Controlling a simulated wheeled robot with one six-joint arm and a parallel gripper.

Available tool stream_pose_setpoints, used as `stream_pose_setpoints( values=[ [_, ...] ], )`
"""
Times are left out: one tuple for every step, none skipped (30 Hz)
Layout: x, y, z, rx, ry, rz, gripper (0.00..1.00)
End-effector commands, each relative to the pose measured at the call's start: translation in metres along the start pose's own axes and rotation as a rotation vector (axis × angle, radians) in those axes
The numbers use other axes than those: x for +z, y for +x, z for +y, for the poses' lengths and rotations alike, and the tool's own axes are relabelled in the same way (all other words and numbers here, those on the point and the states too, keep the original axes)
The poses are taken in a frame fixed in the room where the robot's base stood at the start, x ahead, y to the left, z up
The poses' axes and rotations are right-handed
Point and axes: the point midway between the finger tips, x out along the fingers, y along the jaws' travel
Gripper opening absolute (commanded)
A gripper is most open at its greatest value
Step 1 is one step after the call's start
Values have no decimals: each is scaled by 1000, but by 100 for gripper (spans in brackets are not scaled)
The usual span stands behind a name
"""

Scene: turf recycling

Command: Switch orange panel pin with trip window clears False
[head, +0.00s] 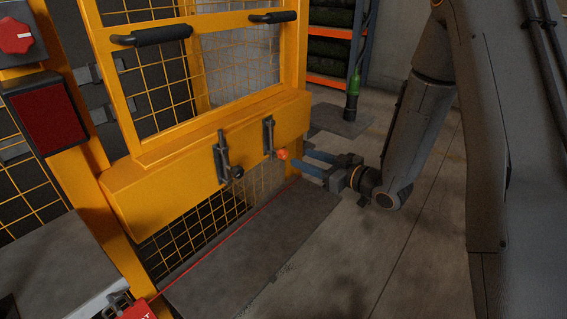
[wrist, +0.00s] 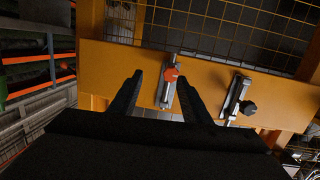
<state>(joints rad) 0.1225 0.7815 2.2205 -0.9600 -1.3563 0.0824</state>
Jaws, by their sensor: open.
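The orange panel pin (head: 283,154) has a round orange knob and sits on an upright metal bracket on the yellow guard panel (head: 150,198). In the wrist view the orange knob (wrist: 171,75) lies between my open fingers, nearer the right one. My gripper (head: 300,160) is open and points at the knob from the right in the head view. Its fingertips are close to the bracket; I cannot tell whether they touch it. In the wrist view my gripper (wrist: 164,82) holds nothing. No trip window can be made out for certain.
A second pin with a black knob (head: 238,172) sits beside the orange one. A dark red screen (head: 48,116) and a red switch (head: 15,36) are at the left. A red line (head: 225,240) runs along the floor below the panel. The floor at right is mostly clear.

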Motion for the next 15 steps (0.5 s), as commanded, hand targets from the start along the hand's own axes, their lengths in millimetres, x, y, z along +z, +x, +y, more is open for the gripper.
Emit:
stream_pose_setpoints(
  values=[
    [6, 2, -4, -28, 9, 41, 44],
    [6, 2, -7, -43, 13, 64, 44],
    [5, 2, -10, -60, 18, 90, 44],
    [5, 2, -12, -69, 21, 104, 44],
    [4, 2, -14, -78, 23, 116, 44],
    [4, 3, -16, -86, 26, 126, 44],
    [3, 4, -16, -89, 27, 132, 44],
    [2, 6, -17, -92, 27, 136, 44],
    [1, 10, -18, -94, 27, 138, 44],
    [0, 14, -18, -94, 27, 138, 44],
    [-1, 17, -19, -94, 26, 138, 44],
    [-2, 23, -20, -94, 26, 137, 44],
    [-3, 28, -20, -94, 26, 137, 44],
    [-4, 33, -20, -93, 25, 137, 44],
    [-4, 39, -21, -93, 25, 136, 44]
  ],
)
